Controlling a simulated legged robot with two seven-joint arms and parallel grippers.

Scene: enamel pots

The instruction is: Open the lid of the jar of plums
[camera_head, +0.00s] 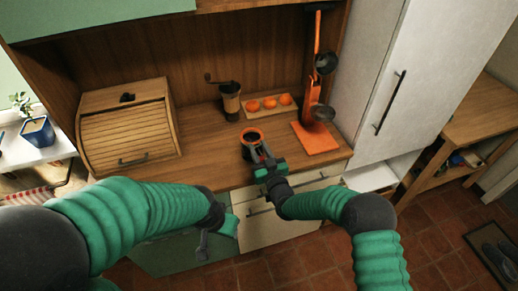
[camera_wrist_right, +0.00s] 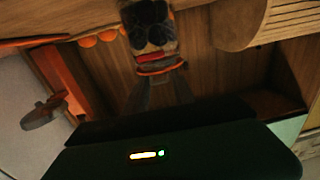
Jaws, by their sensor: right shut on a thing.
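The jar of plums (camera_head: 252,137) stands near the front edge of the wooden counter, with an orange ring around its dark top. In the right wrist view the jar (camera_wrist_right: 149,22) shows dark plums through glass and the orange-red ring (camera_wrist_right: 160,68) at its mouth. My right gripper (camera_head: 264,157) is at the near side of the jar's top, and its fingers (camera_wrist_right: 160,88) reach the ring. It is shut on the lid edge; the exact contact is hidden. My left gripper (camera_head: 203,246) hangs low in front of the cabinets, away from the jar; its jaw opening is unclear.
A roll-top bread box (camera_head: 128,130) stands left on the counter. A coffee grinder (camera_head: 231,101), a tray with orange fruits (camera_head: 270,103) and an orange stand with hanging pans (camera_head: 315,125) are behind and right. Bare counter lies left of the jar.

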